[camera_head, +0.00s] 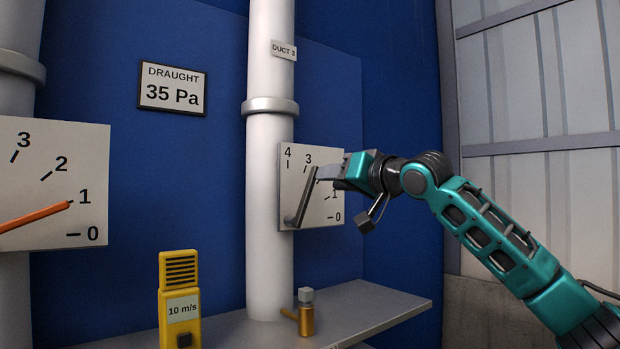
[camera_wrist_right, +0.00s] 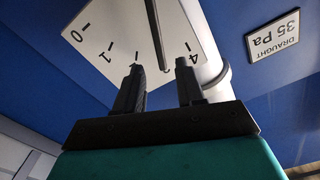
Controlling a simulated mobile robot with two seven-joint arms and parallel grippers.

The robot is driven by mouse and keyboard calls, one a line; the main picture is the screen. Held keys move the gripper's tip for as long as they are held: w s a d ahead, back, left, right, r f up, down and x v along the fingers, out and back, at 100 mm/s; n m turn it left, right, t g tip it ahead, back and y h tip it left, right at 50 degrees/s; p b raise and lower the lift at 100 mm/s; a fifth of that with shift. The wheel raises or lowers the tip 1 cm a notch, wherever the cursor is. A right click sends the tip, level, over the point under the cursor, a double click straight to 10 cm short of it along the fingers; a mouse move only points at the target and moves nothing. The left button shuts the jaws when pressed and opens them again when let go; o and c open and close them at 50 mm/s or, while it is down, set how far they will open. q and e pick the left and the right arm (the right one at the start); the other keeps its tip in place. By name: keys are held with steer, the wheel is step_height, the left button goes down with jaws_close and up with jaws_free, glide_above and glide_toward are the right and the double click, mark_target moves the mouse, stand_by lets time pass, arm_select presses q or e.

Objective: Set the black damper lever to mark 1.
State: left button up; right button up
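The black damper lever (camera_head: 303,197) is on the white scale plate (camera_head: 327,211) beside the pipe labelled DUCT 3. It slants up and right from its pivot, its end close to mark 3; the 2 is hidden behind my gripper. My right gripper (camera_head: 326,172) is at the lever's upper end. In the right wrist view its two dark fingers (camera_wrist_right: 158,74) are wide apart, and the lever (camera_wrist_right: 155,30) ends in the gap between them, with space showing on both sides. My left gripper is not in view.
An orange lever (camera_head: 35,217) on another scale plate (camera_head: 60,145) at left points at 1. A shelf (camera_head: 385,306) below carries a yellow meter (camera_head: 179,300) reading 10 m/s and a small brass fitting (camera_head: 306,318). A draught sign (camera_head: 172,87) reads 35 Pa.

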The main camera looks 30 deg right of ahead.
mark_target(312, 186)
steer(key=w, duration=0.5)
steer(key=w+p, duration=0.1)
steer(key=w, duration=0.1)
steer(key=shift+w+a, duration=0.3)
steer(key=shift+w, duration=0.05)
jaws_close()
